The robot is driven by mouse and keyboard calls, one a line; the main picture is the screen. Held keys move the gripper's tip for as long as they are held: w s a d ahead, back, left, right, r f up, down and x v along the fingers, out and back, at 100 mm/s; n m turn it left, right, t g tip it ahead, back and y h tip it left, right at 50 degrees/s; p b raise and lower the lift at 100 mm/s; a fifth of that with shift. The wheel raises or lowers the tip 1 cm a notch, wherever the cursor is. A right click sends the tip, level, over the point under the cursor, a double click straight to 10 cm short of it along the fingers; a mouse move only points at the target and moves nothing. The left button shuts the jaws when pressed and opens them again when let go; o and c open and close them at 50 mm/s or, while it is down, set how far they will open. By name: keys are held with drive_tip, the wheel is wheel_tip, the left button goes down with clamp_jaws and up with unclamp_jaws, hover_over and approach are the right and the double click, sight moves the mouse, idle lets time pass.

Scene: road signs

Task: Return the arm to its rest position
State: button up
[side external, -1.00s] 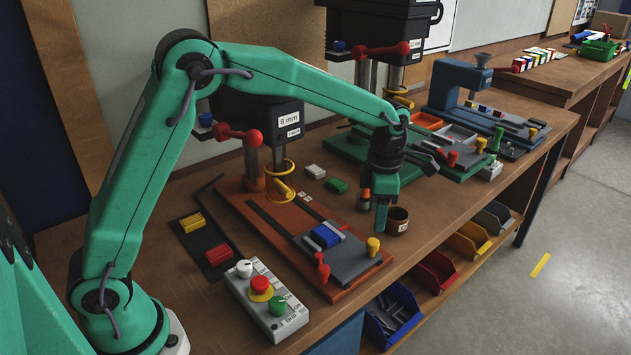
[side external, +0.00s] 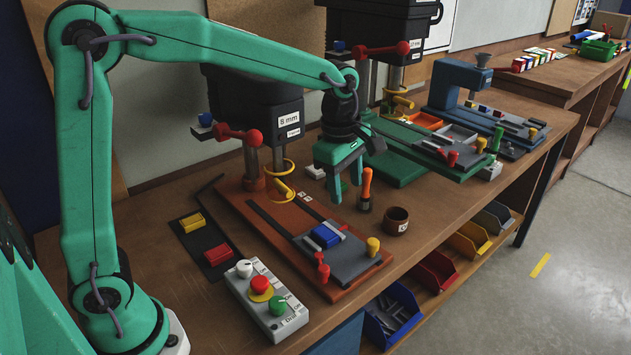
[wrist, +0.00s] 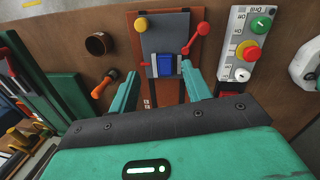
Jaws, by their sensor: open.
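My gripper (side external: 345,183) is teal, open and empty, with its fingers pointing down above the bench, behind the blue block in the side view. In the wrist view my gripper (wrist: 165,88) shows both fingers apart, with the blue block (wrist: 164,65) seen between and beyond them. That blue block (side external: 325,236) sits in a grey vise on the orange drill base (side external: 345,290). An orange-handled tool (side external: 366,188) stands upright on the bench just right of the fingers, and it also shows in the wrist view (wrist: 103,86).
A brown cup (side external: 396,221) stands right of the tool. A button box (side external: 265,300) is at the front. A drill head (side external: 265,105) marked 8 mm stands left of my gripper, and a green base plate (side external: 385,165) lies behind it. Open floor is at right.

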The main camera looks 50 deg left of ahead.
drive_tip(key=s+a+r+m+t, duration=0.1)
drive_tip(key=s+a+m+t, duration=0.1)
drive_tip(key=s+m, duration=0.8)
drive_tip(key=s+a+r+m+t, duration=0.2)
drive_tip(key=s+a+m, duration=0.3)
drive_tip(key=s+m, duration=0.4)
drive_tip(key=shift+s+r+m, duration=0.2)
drive_tip(key=shift+s+m, duration=0.2)
drive_tip(key=shift+s, duration=0.5)
drive_tip(key=shift+w+d, duration=0.1)
drive_tip(key=shift+c, duration=0.3)
